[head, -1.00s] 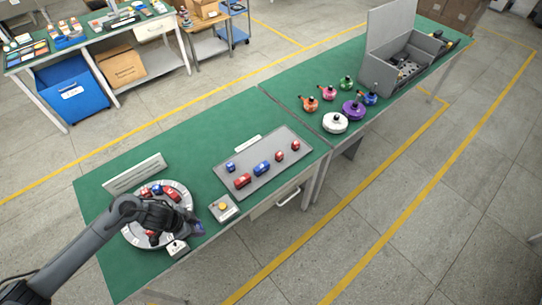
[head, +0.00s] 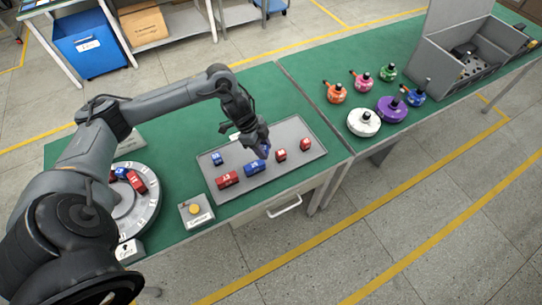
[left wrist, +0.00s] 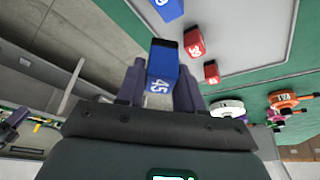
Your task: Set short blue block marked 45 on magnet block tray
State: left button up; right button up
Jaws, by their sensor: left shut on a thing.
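My left gripper (head: 263,152) is over the grey magnet block tray (head: 228,203), above the gap between a long blue block and a small red block. In the left wrist view it is shut on the short blue block marked 45 (left wrist: 161,70), which sits between the two fingers. In the head view the gripper mostly hides that block. The tray holds a small blue block (head: 217,159), a red block (head: 228,180), a longer blue block (head: 254,169) and two small red blocks (head: 280,155) (head: 305,144). My right gripper is not in view.
A round dial (head: 146,203) with several red and blue blocks stands at the left. A box with a yellow button (head: 195,209) is in front of the tray. Several coloured hub motors (head: 363,122) and a grey open bin (head: 452,66) stand farther right on the green table.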

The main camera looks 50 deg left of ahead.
pick_arm(q)
jog(key=shift+w, duration=0.15)
jog(key=shift+w+a+r, duration=0.1)
jog(key=shift+w+a, duration=0.05)
jog(key=shift+w, duration=0.05)
jog(key=b, duration=0.2)
send_over(249, 152)
jog(key=s+a, duration=0.1)
jog(key=a, duration=0.1)
jog(key=f, duration=0.6)
jog(key=shift+s+d+f, duration=0.15)
jog(key=shift+d+f, duration=0.1)
jog(key=shift+f, duration=2.05)
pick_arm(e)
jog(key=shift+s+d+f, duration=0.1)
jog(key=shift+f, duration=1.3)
pick_arm(q)
jog(key=shift+f+b, duration=0.2)
jog(key=shift+b, duration=0.1)
jog(key=o, duration=1.1)
jog(key=shift+o, duration=0.2)
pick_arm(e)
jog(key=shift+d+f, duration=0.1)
pick_arm(q)
jog(key=shift+r, duration=0.15)
